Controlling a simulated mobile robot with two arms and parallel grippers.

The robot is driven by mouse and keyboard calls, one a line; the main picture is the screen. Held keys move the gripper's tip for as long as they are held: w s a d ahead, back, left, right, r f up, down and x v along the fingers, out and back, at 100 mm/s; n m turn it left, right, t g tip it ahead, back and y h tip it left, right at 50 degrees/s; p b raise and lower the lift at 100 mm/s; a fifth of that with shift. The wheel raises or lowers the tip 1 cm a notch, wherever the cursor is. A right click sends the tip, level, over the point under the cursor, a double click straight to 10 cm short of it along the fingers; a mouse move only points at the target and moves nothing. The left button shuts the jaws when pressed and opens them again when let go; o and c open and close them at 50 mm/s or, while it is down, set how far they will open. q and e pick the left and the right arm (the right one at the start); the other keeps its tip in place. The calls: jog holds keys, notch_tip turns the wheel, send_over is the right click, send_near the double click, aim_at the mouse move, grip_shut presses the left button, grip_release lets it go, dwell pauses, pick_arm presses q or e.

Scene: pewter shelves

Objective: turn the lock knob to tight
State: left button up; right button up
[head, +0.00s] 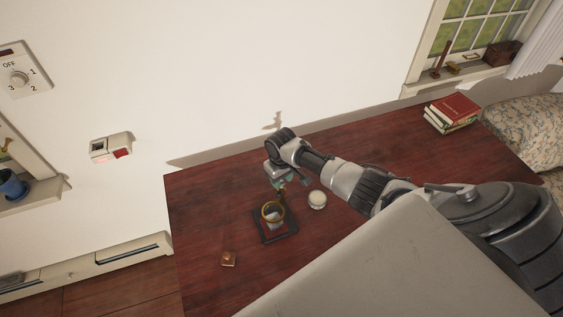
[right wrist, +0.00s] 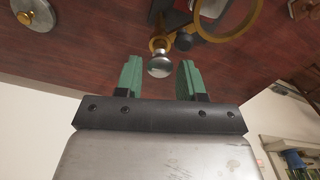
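The lock knob (right wrist: 160,66) shows in the right wrist view as a shiny silver round knob on a brass collar. It belongs to a device with a brass ring (head: 273,212) on a dark square base (head: 277,236) on the table; the ring also shows in the right wrist view (right wrist: 257,17). My right gripper (head: 279,184) is above the back of this device. In the right wrist view its green fingers (right wrist: 159,78) are apart, with the knob appearing between and slightly beyond their tips. I see no contact. My left gripper is not in view.
A round pale disc (head: 317,200) lies right of the device. A small wooden block (head: 228,259) lies front left on the red-brown table (head: 215,200). Books (head: 452,112) are stacked at the far right. A wall with a dial (head: 20,79) stands behind.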

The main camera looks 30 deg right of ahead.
jog(key=shift+o, duration=1.2)
jog(key=shift+r, duration=0.15)
notch_tip(320, 180, up, 10)
jog(key=b, duration=0.1)
jog(key=shift+r, duration=0.25)
